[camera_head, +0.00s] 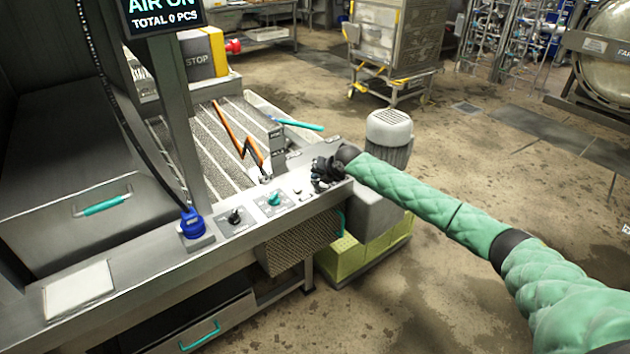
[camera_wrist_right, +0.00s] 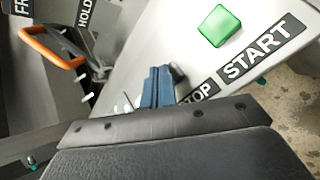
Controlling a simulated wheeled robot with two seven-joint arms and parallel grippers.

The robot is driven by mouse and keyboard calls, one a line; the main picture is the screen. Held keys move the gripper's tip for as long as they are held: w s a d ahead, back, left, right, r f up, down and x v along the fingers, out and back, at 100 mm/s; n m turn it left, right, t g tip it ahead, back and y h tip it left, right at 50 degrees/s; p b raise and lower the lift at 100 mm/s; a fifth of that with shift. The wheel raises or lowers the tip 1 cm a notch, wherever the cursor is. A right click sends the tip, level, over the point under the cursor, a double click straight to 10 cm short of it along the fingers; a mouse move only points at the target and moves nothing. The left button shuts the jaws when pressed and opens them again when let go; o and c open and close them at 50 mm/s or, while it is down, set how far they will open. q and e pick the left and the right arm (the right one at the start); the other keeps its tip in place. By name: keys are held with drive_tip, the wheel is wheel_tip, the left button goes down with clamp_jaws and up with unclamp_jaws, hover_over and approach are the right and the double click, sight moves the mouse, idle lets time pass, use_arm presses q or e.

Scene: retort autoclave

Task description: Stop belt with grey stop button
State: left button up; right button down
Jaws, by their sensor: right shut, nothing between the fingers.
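My right gripper (camera_head: 325,172) is at the far right end of the control panel (camera_head: 255,214), low over it. In the right wrist view its fingers (camera_wrist_right: 158,86) are shut together and empty, pointing at the panel beside the STOP label (camera_wrist_right: 198,93), which the gripper partly covers. The grey stop button is not clearly seen; the fingers hide that spot, and I cannot tell if they touch it. The green button (camera_wrist_right: 220,26) is clear, beside the START label (camera_wrist_right: 262,49). The belt (camera_head: 200,150) lies behind the panel. My left gripper is out of view.
A black knob (camera_head: 235,216) and a teal knob (camera_head: 273,198) sit on the panel left of my gripper. An orange handle (camera_head: 230,128) rises over the belt side. A grey motor (camera_head: 389,135) stands just behind my right forearm. A blue fitting (camera_head: 192,222) is further left.

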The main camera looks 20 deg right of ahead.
sight(317, 182)
drive_tip(key=shift+r, duration=0.6)
drive_tip(key=shift+r+p, duration=1.5)
drive_tip(key=shift+r, duration=1)
drive_tip(key=shift+f, duration=0.1)
